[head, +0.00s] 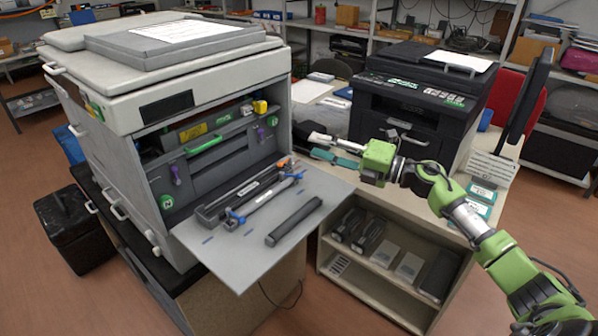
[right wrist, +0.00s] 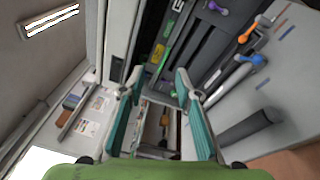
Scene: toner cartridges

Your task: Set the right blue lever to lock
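The right blue lever (head: 293,176) is at the right end of a long grey unit on the printer's lowered front panel (head: 330,188). It also shows in the right wrist view (right wrist: 252,59), right of my fingers, near an orange-tipped part (right wrist: 247,32). The other blue lever (head: 235,217) is at the unit's left end. I cannot tell either lever's lock state. My right gripper (head: 318,147) is open and empty, right of the printer and apart from the lever. In the right wrist view (right wrist: 160,82) its teal fingers are spread apart. My left gripper is not in view.
A dark loose cylinder (head: 294,222) lies on the lowered panel. The large grey printer (head: 128,110) stands at left, its front open, with purple levers and a green handle (head: 204,145) inside. A black printer (head: 415,105) stands behind my right arm, on a shelf unit (head: 375,290).

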